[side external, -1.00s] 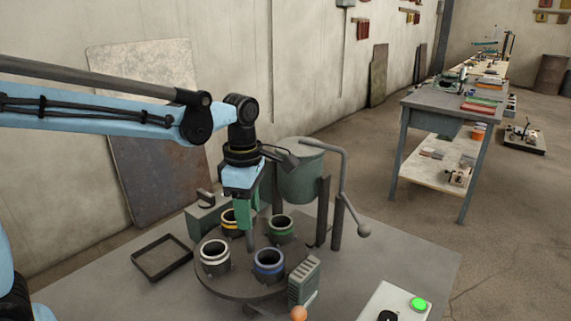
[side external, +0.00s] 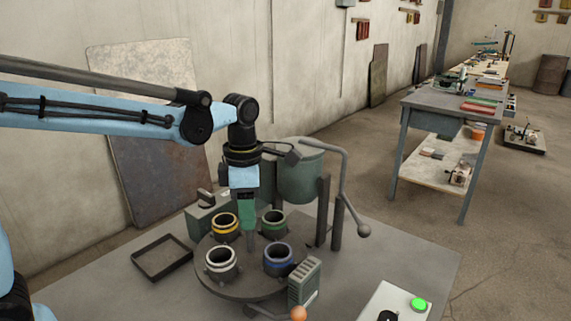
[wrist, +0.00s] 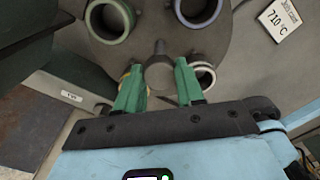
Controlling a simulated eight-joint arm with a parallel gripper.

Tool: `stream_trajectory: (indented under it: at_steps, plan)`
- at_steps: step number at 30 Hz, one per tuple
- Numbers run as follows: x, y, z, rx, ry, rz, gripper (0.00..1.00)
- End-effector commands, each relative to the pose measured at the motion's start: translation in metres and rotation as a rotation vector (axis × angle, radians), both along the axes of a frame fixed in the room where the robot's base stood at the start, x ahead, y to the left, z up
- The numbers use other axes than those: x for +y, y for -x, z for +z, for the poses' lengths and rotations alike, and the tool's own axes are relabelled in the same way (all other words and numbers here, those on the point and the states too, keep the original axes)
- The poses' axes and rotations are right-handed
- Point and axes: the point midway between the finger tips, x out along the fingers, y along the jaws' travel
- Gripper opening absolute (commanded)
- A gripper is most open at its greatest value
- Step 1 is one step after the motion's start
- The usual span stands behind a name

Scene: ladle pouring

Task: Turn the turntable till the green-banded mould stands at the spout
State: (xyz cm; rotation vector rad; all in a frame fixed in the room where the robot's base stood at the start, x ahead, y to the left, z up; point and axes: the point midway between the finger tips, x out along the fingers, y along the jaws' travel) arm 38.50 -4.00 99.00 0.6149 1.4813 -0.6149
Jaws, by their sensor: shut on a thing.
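The turntable (side external: 240,287) is a round dark disc carrying a mould with a yellow band (side external: 225,233), one with a green band (side external: 273,231), one with a white band (side external: 221,270) and one with a blue band (side external: 278,266). My gripper (side external: 249,230) points down at the disc's middle, shut on the grey centre post (wrist: 160,49). The green-banded mould is at the back right, on the side towards the green ladle (side external: 300,178). It also shows in the wrist view (wrist: 97,29). The spout itself is not clear to me. The yellow-banded mould is partly hidden by a finger in the wrist view.
A black square tray (side external: 140,269) lies left of the turntable. A ribbed grey block (side external: 304,284) and an orange knob (side external: 299,313) stand at its front right. Dark posts (side external: 323,215) carry the ladle. A box with a lit green button (side external: 418,304) is at the front right.

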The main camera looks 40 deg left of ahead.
Motion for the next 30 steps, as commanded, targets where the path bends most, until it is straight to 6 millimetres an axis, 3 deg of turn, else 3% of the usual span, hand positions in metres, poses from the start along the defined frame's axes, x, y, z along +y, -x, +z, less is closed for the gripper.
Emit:
stream_trajectory:
  at_steps: [11,12,17,30]
  plan:
    - [0.001,0.0,0.0,0.001,-0.003,0.003,0.0]
    - [0.001,0.0,0.0,0.001,-0.003,0.003,0.41]
    - [0.001,0.0,0.0,0.001,-0.001,0.002,0.63]
    - [0.0,0.0,0.01,0.001,-0.001,0.001,0.63]
